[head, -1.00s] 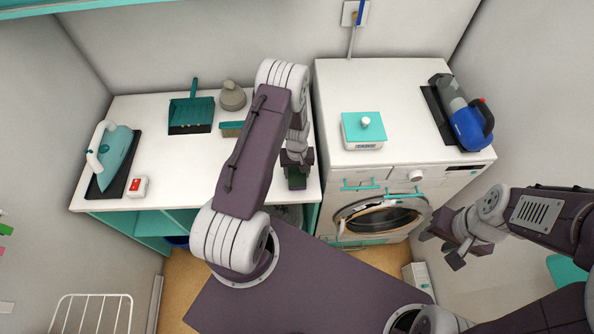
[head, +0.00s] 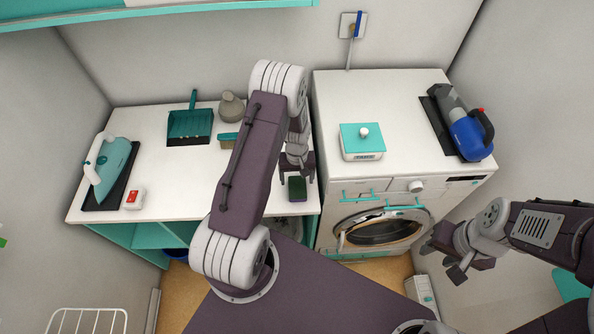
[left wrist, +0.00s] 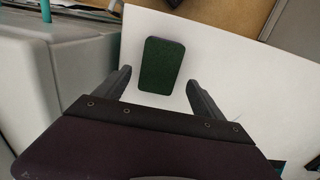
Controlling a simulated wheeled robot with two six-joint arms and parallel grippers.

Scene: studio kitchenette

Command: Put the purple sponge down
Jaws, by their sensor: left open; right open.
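The sponge (head: 297,188) lies on the white countertop near its front right edge. In the left wrist view the sponge (left wrist: 162,62) lies flat just beyond and between the open fingers, with a gap on both sides. My left gripper (head: 297,178) is open and empty beside the sponge. My right gripper (head: 440,262) is open and empty, in front of the washing machine.
The washing machine (head: 388,100) stands right of the countertop, with a teal-lidded box (head: 361,141) and a blue handheld vacuum (head: 468,137) on top.

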